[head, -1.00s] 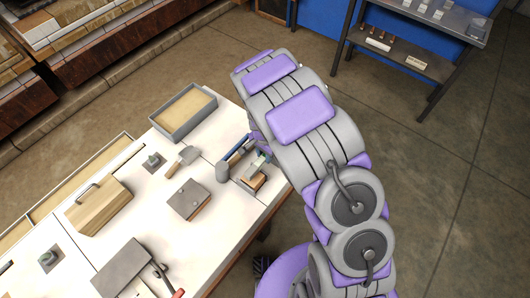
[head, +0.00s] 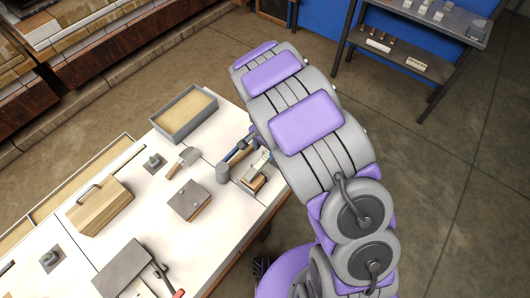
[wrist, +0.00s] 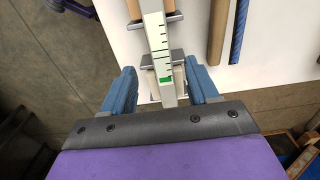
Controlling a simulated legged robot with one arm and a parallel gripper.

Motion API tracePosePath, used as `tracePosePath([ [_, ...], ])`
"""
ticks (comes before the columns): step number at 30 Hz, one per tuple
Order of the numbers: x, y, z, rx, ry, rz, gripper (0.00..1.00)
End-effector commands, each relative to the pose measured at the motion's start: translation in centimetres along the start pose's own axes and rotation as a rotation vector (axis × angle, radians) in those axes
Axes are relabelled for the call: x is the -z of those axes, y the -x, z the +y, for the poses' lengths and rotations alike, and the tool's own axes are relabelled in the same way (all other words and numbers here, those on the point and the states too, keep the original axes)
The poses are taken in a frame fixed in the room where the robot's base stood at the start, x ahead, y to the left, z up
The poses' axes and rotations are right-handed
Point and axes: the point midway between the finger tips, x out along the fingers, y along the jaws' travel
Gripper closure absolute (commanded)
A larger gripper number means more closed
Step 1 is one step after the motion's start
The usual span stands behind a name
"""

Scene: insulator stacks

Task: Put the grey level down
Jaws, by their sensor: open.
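The grey level (wrist: 156,45) is a pale bar with black tick marks and a green patch near its close end. It lies across a small holder with grey crosspieces and wooden bars (wrist: 173,56) on the white table. In the head view the level (head: 259,162) shows small, at the table's right edge beside my arm. My gripper (wrist: 162,88) is open, with one blue finger on each side of the level's close end and a gap on both sides.
A brown rod (wrist: 218,30) and a blue rod (wrist: 240,30) lie to the right of the level. The table also holds a sand-coloured tray (head: 184,113), a grey-topped block (head: 189,200) and a wooden box with a handle (head: 99,206). A shelf rack (head: 410,55) stands behind.

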Motion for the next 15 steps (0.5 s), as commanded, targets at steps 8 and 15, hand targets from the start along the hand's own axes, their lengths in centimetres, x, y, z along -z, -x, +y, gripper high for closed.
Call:
tracePosePath([
  [8, 0.2, 6.5, -0.1, 0.005, 0.001, 0.005, 0.41],
  [15, 0.1, 8.7, 0.0, 0.0, 0.0, 0.001, 0.41],
])
